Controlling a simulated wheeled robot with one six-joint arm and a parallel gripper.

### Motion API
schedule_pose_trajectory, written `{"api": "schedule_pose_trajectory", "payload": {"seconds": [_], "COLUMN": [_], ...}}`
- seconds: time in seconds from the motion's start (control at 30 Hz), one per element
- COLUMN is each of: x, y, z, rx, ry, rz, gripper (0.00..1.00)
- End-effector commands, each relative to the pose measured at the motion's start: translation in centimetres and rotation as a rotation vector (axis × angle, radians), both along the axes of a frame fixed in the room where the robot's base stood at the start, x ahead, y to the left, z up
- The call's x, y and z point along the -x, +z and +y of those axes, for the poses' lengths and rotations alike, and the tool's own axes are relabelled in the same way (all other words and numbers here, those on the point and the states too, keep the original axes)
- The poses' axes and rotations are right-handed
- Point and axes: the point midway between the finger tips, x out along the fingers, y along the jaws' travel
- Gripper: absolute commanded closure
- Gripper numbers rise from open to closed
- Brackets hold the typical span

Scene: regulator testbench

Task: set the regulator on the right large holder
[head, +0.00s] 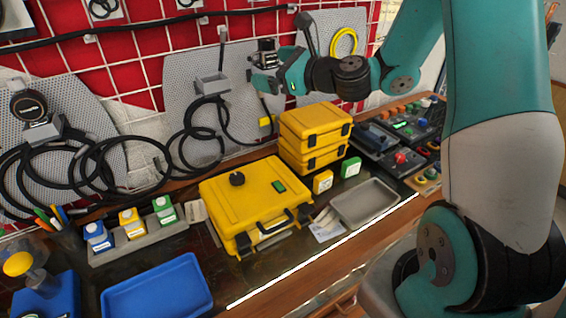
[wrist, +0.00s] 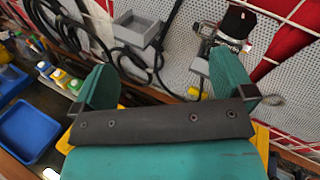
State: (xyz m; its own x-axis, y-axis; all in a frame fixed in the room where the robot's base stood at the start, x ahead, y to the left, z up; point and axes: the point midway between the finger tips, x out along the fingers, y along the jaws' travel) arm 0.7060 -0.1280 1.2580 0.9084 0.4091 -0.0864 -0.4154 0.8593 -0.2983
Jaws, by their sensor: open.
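My gripper (head: 264,80) is open and empty in front of the right-hand perforated panel. In the wrist view its two teal fingers stand wide apart (wrist: 166,80). A black-topped device with a silvery body, which looks like a regulator (wrist: 235,28), sits at the panel beyond the right finger; it also shows in the head view (head: 264,52), just above the gripper. The finger hides its lower part, so I cannot tell how it is seated. A grey box-shaped holder (head: 212,84) left of it is empty, also in the wrist view (wrist: 137,29). Another black round-topped device (head: 30,106) sits on the left panel.
Black hoses (head: 200,120) hang from the panels. Below are a yellow case (head: 225,205) with a black knob on top, stacked yellow cases (head: 315,125), a blue tray (head: 155,290), a grey tray (head: 365,204) and coloured bottles (head: 131,222). Switch boxes (head: 400,158) stand at right.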

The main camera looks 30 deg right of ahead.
Motion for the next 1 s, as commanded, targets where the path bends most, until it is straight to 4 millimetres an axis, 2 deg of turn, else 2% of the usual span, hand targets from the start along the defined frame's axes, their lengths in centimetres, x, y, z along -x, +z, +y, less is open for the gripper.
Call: {"api": "schedule_pose_trajectory", "payload": {"seconds": [0.03, 0.07, 0.1, 0.13, 0.2, 0.3, 0.43, 0.5, 0.6, 0.73, 1.0], "x": [1.4, 2.5, 4.6, 6.3, 11.0, 17.9, 25.0, 27.6, 29.7, 30.7, 30.6], "y": [0.8, 0.9, 0.8, 0.7, 0.1, -0.9, -1.6, -1.8, -2.0, -2.1, -2.5], "z": [4.5, 7.1, 10.5, 12.7, 16.7, 19.5, 19.4, 18.8, 17.9, 17.2, 17.2], "rx": [0.186, 0.321, 0.509, 0.651, 0.965, 1.327, 1.615, 1.691, 1.742, 1.757, 1.756], "ry": [0.149, 0.25, 0.399, 0.515, 0.791, 1.17, 1.578, 1.738, 1.883, 1.952, 1.951], "rz": [-0.035, -0.063, -0.112, -0.16, -0.292, -0.516, -0.797, -0.913, -1.022, -1.07, -1.07], "gripper": [0.0, 0.0, 0.0, 0.0, 0.0, 0.0, 0.0, 0.0, 0.0, 0.0, 0.0]}}
